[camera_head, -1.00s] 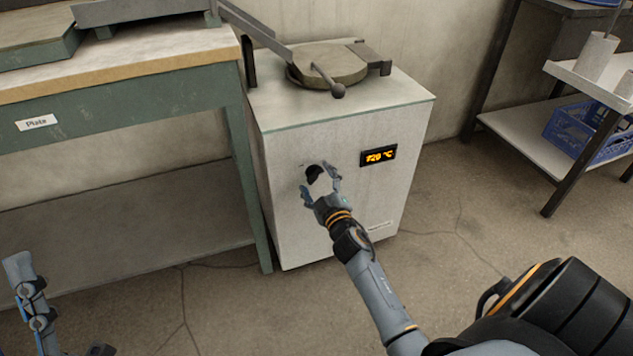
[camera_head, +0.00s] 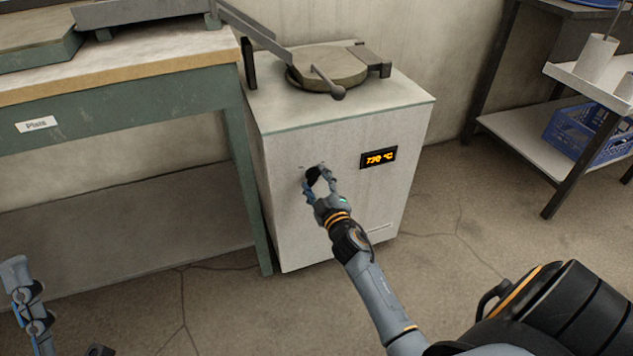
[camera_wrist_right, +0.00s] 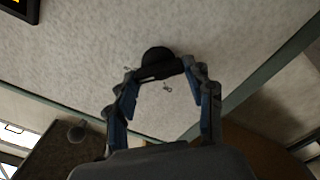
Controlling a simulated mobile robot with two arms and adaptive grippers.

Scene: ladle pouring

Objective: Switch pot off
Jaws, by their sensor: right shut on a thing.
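The pot is a white furnace cabinet (camera_head: 345,190) with a round grey lid (camera_head: 335,68) on top. An orange-lit display (camera_head: 379,157) on its front reads about 720 °C. A black knob (camera_head: 313,175) sits on the front panel, left of the display. My right gripper (camera_head: 318,179) has its fingertips at the knob, shut on it from both sides; the wrist view (camera_wrist_right: 166,72) shows the knob's bar (camera_wrist_right: 160,72) between them. My left gripper (camera_head: 25,300) is partly in view at the lower left, away from the pot; its jaw opening is not clear.
A green table (camera_head: 100,125) labelled Plate stands to the left of the pot. A lever with a ball end (camera_head: 337,92) crosses the lid. A shelf rack with a blue crate (camera_head: 575,135) is at the right. The floor in front is clear.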

